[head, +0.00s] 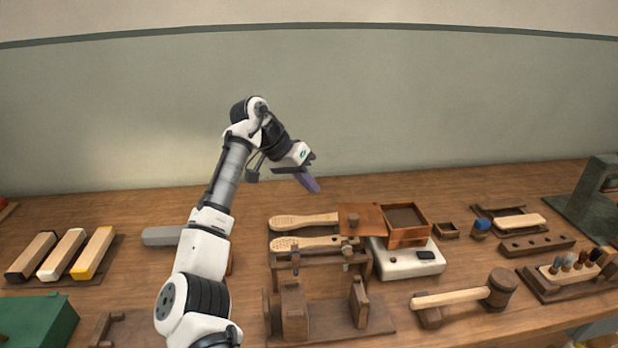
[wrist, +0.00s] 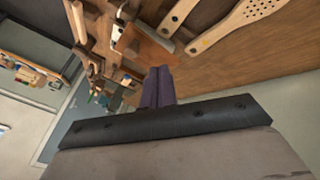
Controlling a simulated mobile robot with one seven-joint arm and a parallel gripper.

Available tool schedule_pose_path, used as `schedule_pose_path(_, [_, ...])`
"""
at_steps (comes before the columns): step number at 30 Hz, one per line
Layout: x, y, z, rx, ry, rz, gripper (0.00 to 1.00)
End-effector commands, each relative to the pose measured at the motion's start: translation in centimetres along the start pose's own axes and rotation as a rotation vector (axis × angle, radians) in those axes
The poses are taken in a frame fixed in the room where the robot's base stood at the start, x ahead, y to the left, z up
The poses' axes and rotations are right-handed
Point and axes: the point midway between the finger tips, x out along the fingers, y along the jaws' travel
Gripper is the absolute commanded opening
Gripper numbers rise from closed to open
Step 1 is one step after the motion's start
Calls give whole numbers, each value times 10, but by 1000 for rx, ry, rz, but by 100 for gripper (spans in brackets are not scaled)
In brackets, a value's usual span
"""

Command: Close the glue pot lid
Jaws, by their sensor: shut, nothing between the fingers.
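The glue pot (head: 408,237) is a square copper-brown box on a white heater with a dark display (head: 412,262). Its top is open and shows a dark inside. The lid (head: 372,213), a flat brown panel with a small knob, lies folded out at the pot's left side. My gripper (head: 312,184) is raised above the back of the bench, left of the pot and apart from it. Its purple fingers (wrist: 158,87) are together and empty. A brown panel in the wrist view (wrist: 150,48) looks like the lid, but I cannot tell for certain.
Two wooden brush blanks (head: 300,221) lie left of the lid, one on a wooden stand. A mallet (head: 460,297) lies in front of the heater. A small wooden box (head: 446,231) and blue-topped jar (head: 481,226) stand right. The space above the pot is clear.

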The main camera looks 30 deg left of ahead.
Motion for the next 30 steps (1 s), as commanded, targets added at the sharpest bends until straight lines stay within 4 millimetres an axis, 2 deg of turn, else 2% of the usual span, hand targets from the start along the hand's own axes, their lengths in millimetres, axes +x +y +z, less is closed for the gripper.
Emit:
schedule_pose_path(6, [47, 2, -1, -1, -1, 2, 0])
schedule_pose_path(9, [63, 6, -1, 3, 1, 0, 0])
schedule_pose_path(18, [81, 32, 2, 2, 2, 0, 0])
schedule_pose_path(30, [83, 34, 2, 0, 3, 0, 0])
